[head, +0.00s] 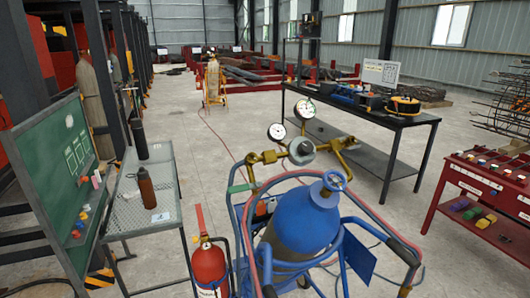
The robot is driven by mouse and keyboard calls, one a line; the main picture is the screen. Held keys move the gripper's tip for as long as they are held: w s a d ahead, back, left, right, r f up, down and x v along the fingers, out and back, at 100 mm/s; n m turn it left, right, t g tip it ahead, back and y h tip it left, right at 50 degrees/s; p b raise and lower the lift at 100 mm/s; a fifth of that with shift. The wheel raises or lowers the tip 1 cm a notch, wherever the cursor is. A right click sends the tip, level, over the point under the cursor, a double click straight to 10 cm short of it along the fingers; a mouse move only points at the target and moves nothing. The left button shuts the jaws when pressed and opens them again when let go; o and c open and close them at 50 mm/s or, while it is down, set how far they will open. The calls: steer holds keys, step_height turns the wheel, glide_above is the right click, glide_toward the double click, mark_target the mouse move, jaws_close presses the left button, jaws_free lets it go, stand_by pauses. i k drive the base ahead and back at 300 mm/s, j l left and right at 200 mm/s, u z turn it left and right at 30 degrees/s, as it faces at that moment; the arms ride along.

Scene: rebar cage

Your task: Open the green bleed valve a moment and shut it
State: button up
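A small green piece (240,188) shows at the upper left of the blue gas cart, by the hoses. I cannot tell whether it is the green bleed valve or how it is turned. Brass regulators (268,158) with two round gauges (277,131) stand above the cart. My gripper is not in view.
A red extinguisher (208,266) stands left of the cart. A mesh table (160,190) with bottles and a green board (50,165) are at left. A black workbench (405,119) and red rack (470,190) are at right. Hoses (385,225) loop around the cart.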

mark_target(244, 187)
steer(key=i+j+u, duration=0.25)
steer(key=i+j, duration=0.2)
steer(key=i+j+u, duration=0.3)
steer(key=i+j, duration=0.1)
steer(key=i, duration=0.05)
